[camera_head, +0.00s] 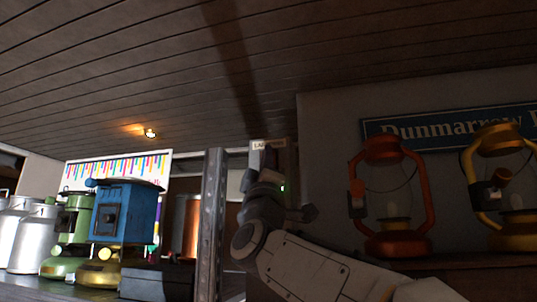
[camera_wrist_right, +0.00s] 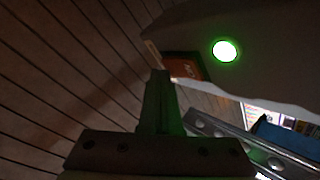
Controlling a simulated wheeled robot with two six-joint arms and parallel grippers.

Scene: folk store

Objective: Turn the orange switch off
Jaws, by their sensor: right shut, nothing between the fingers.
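In the head view my right arm reaches up to a narrow post in the middle. My right gripper (camera_head: 268,158) is at the top of it, in front of a small pale label plate (camera_head: 258,145), and hides most of what is there. In the right wrist view the shut, empty fingers (camera_wrist_right: 160,76) point at a small dark orange piece with pale marks (camera_wrist_right: 188,64), likely the orange switch. The fingertips are close beside its left edge; whether they touch it I cannot tell. A round green light (camera_wrist_right: 224,50) glows on the dark panel to its right. My left gripper is not in view.
A red lantern (camera_head: 384,245) and a yellow lantern (camera_head: 511,235) stand on the shelf at right, under a blue sign (camera_head: 445,128). A grey metal upright (camera_head: 211,220) stands left of my arm. A blue grinder (camera_head: 124,212) and metal milk cans (camera_head: 35,240) are at left.

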